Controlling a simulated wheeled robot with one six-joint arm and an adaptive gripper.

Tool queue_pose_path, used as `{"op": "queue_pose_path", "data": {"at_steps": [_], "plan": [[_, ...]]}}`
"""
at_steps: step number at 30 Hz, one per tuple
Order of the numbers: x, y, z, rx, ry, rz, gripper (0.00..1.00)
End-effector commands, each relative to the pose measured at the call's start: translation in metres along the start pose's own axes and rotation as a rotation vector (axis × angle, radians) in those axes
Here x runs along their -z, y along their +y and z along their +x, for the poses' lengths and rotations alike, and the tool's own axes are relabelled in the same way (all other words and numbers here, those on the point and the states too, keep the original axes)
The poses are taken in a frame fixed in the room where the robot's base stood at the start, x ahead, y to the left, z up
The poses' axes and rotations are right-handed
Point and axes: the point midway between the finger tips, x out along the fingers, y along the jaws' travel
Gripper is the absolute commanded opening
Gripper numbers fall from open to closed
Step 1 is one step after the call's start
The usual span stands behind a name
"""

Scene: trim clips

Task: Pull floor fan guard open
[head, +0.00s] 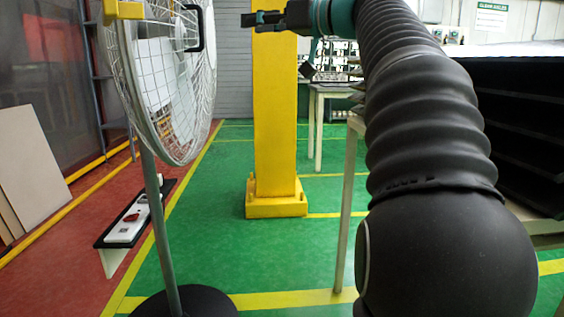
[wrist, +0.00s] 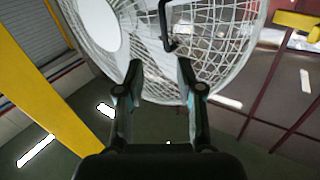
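The floor fan stands at the left in the head view on a grey pole with a round dark base. Its white wire guard (head: 180,90) carries a black bar handle (head: 200,30). In the wrist view the guard (wrist: 225,60) fills the top, with the handle (wrist: 164,28) just beyond the fingertips. My gripper (head: 250,19) points left at the handle, with a clear gap between them. In the wrist view my gripper (wrist: 158,70) has its two fingers apart, with nothing between them.
A yellow pillar (head: 275,120) stands behind my gripper. A yellow piece (head: 125,10) sits at the guard's upper left edge. A low black-edged shelf (head: 135,215) with small items is left of the fan pole. The green floor (head: 260,255) between pole and pillar is clear.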

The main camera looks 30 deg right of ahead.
Motion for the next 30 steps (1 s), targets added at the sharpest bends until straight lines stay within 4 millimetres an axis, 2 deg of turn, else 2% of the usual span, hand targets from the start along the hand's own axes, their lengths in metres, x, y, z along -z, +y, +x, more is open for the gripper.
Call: {"op": "queue_pose_path", "data": {"at_steps": [15, 26, 30], "plan": [[-0.071, 0.052, 0.003, -0.162, -0.143, 0.269, 0.37], [-0.129, 0.071, -0.005, -0.277, -0.247, 0.414, 0.37], [-0.152, 0.071, -0.007, -0.320, -0.292, 0.463, 0.37]]}}
